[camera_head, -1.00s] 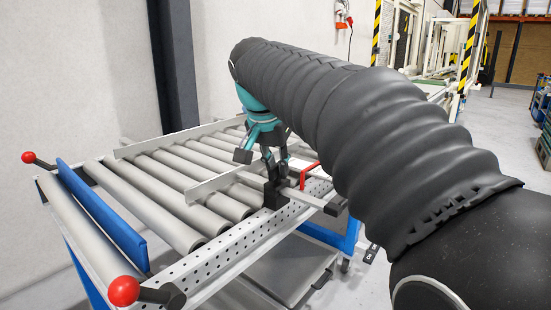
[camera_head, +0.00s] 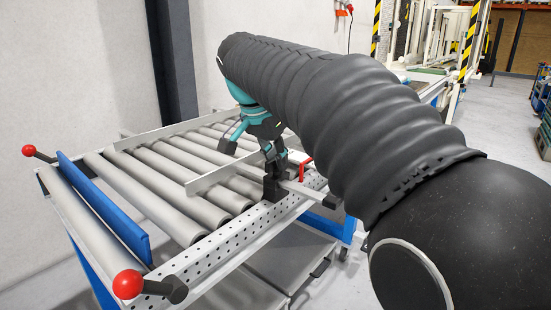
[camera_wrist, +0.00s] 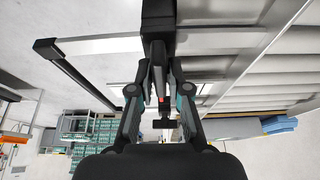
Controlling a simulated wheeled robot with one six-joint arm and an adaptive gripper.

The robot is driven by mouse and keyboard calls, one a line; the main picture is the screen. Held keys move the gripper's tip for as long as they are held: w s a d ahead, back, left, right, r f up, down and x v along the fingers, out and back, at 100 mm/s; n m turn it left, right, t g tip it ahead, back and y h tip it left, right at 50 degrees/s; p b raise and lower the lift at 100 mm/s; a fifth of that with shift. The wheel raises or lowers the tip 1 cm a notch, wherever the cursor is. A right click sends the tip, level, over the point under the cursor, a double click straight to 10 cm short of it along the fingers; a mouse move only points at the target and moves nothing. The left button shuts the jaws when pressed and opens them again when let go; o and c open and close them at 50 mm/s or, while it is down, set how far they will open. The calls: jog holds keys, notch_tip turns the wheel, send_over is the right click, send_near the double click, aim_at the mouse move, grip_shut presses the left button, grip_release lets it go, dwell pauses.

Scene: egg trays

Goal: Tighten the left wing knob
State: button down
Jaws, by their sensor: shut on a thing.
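My gripper (camera_head: 272,165) points down onto a black clamp block (camera_head: 272,188) on the near perforated rail of the roller table. Its fingers are shut on the left wing knob at the top of that block. The knob is dark and mostly hidden between the fingertips. In the wrist view, the two fingers of my gripper (camera_wrist: 160,72) close in from both sides on a dark upright part, with the black block (camera_wrist: 158,14) beyond them. I cannot make out the knob's wings.
A grey guide bar (camera_head: 222,174) crosses the rollers (camera_head: 160,190). A red handle (camera_head: 305,168) stands just right of the clamp. Red ball levers (camera_head: 128,284) and a blue board (camera_head: 105,210) are at the table's left end. My arm hides the table's right side.

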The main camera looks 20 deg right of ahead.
jog(key=c, duration=1.1)
grip_release()
jog(key=shift+c, duration=0.2)
jog(key=v, duration=1.2)
jog(key=shift+s+d, duration=0.1)
jog(key=shift+d, duration=0.05)
jog(key=s+d+f+n+t+y, duration=0.1)
jog(key=s+f+n, duration=0.4)
jog(key=s+f, duration=0.5)
jog(key=s+d+f+n+t+y, duration=0.2)
jog(key=s+f+n, duration=0.4)
jog(key=f, duration=1.2)
jog(key=s, duration=0.4)
jog(key=shift+d+f+y, duration=0.2)
jog(key=shift+f+y, duration=0.1)
jog(key=shift+y, duration=0.1)
